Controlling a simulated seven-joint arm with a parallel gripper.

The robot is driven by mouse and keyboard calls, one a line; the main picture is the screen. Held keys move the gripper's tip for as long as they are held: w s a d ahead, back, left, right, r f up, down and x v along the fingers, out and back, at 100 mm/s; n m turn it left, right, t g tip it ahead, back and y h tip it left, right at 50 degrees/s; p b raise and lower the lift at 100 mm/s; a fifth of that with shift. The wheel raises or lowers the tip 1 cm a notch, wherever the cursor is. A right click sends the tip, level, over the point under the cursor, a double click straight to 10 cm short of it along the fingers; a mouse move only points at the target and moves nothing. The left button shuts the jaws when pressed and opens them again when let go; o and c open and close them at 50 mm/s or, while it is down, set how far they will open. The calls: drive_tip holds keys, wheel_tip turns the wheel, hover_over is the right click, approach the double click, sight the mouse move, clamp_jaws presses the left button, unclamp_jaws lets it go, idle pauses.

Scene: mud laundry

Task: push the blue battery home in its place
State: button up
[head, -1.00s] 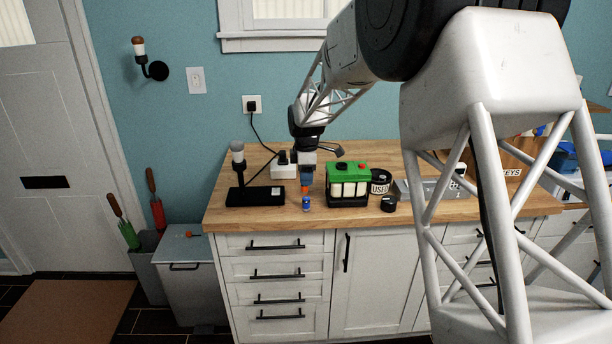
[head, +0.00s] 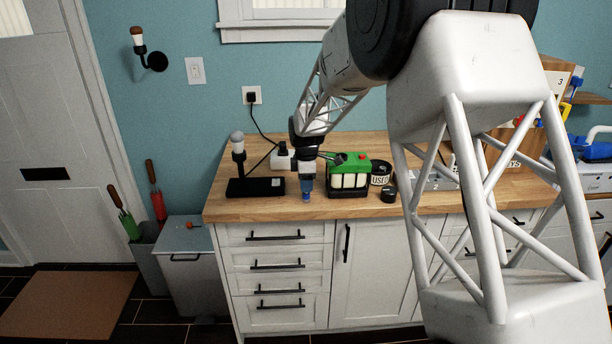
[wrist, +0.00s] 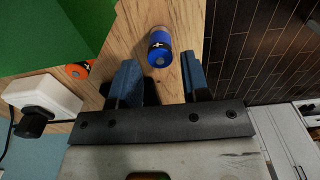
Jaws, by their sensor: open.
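The blue battery (head: 307,197) is on the wooden counter near its front edge, left of the green-topped battery box. In the wrist view the blue battery (wrist: 160,48) shows its end with a plus mark, centred in the gap just beyond my fingertips. My gripper (head: 307,186) is open and points down right at the battery. In the wrist view the blue fingers of my gripper (wrist: 159,65) stand either side of the gap, with nothing clamped. The green-topped box (head: 348,178) has a row of pale cells in its front. The battery's place cannot be made out for certain.
An orange battery (wrist: 78,70) lies left of my fingers, near a white plug block (wrist: 42,96). A black lamp base (head: 255,187) stands left. A "USED" tub (head: 381,173) and black knob-like piece (head: 389,195) stand right. The counter's front edge is close.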

drive_tip(key=shift+f, duration=1)
drive_tip(key=c, duration=0.6)
drive_tip(key=shift+r, duration=0.1)
drive_tip(key=shift+r, duration=2.9)
